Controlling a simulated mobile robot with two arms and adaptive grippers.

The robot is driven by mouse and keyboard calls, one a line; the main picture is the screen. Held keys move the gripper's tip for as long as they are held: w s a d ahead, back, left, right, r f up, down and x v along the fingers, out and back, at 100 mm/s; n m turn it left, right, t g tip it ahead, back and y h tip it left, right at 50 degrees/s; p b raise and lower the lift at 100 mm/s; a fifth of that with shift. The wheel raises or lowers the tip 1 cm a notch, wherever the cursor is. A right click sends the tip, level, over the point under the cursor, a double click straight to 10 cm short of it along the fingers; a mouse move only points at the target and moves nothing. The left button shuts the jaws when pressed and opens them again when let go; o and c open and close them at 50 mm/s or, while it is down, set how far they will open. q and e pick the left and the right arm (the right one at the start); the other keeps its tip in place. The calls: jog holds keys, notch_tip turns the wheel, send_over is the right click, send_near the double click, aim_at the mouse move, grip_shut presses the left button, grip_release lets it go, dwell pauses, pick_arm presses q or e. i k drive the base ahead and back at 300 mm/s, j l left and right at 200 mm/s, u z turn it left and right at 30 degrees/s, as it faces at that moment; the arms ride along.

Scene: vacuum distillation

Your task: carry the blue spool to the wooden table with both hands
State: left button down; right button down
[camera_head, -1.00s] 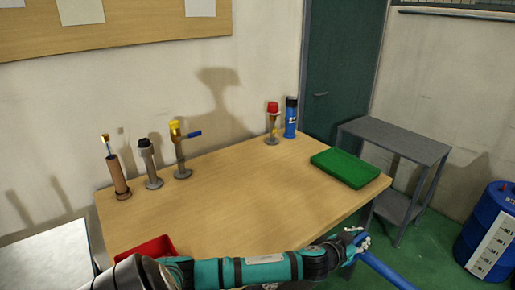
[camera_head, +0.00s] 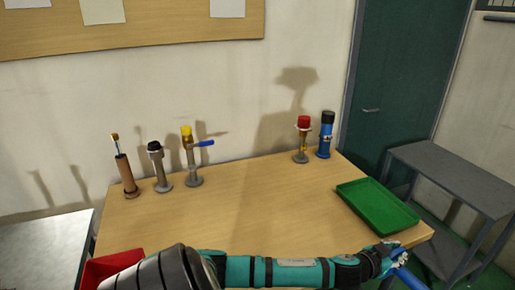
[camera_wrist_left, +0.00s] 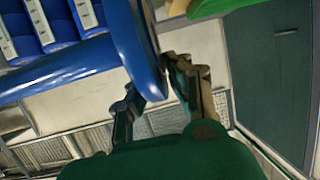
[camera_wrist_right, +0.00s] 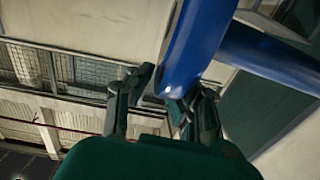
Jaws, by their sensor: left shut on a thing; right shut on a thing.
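The blue spool shows only as a small blue piece (camera_head: 408,279) at the lower right of the head view. My left gripper (camera_head: 388,254) is beside the green tray's near corner and holds that piece. In the left wrist view the spool's rim (camera_wrist_left: 140,45) runs between the fingers (camera_wrist_left: 158,90), which are shut on it. In the right wrist view a blue part of the spool (camera_wrist_right: 195,45) comes down to my right gripper (camera_wrist_right: 160,95), which is shut on it. The right gripper is outside the head view. The wooden table (camera_head: 250,215) lies in front of me. Most of the spool is hidden.
A green tray (camera_head: 378,205) lies at the table's right. A red bin (camera_head: 108,267) is at the near left. Several upright fittings, including a blue one (camera_head: 325,135), stand along the back. A grey shelf (camera_head: 450,175) stands right of the table. The table's middle is clear.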

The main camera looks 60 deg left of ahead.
aim_at(239, 211)
jog(key=i+u, duration=0.3)
jog(key=u, duration=0.15)
jog(key=i+u, duration=0.3)
jog(key=u, duration=0.2)
jog(key=i+u, duration=0.2)
jog(key=u, duration=0.25)
jog(key=i+u, duration=0.25)
jog(key=u, duration=0.2)
jog(key=i+u, duration=0.15)
jog(key=u, duration=0.75)
